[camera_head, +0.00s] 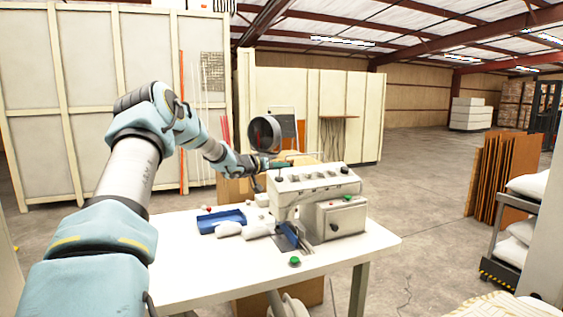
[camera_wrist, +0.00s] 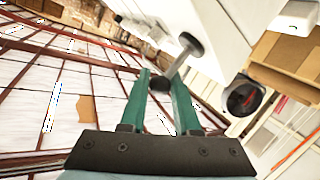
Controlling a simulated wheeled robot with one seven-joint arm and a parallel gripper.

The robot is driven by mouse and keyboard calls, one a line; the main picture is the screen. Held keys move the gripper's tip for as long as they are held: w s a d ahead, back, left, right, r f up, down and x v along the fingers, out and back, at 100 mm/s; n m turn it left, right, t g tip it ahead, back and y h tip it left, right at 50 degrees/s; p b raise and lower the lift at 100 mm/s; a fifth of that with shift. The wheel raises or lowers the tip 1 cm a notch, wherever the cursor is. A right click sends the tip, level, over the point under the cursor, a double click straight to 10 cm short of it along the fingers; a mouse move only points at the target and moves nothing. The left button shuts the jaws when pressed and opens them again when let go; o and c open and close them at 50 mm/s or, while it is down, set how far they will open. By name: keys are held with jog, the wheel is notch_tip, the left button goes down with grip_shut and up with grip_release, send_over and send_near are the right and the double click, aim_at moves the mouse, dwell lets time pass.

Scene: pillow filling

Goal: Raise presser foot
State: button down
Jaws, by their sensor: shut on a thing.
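The white sewing machine (camera_head: 310,180) stands on the white table. My gripper (camera_head: 280,165) is at the upper left end of the machine's head. The presser foot itself is too small to make out in the head view.
On the table (camera_head: 215,274) lie a blue tray (camera_head: 222,222), white pillow-like pieces (camera_head: 243,230) and a green button (camera_head: 294,261). In the wrist view, a black round part (camera_wrist: 243,97) is right of the fingers. A rack with white sacks (camera_head: 525,187) stands at the right.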

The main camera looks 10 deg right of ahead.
jog(key=shift+w+a+n+g+y, duration=0.1)
jog(key=shift+w+n+g+y, duration=0.05)
jog(key=shift+w+n+g, duration=0.55)
jog(key=shift+w+a+n+g+y, duration=0.15)
jog(key=shift+w+n+g, duration=0.3)
jog(key=shift+n, duration=0.45)
jog(key=shift+d, duration=0.1)
jog(key=c, duration=0.6)
grip_release()
jog(key=shift+c, duration=0.2)
jog(key=b+v, duration=0.4)
jog(key=v, duration=0.7)
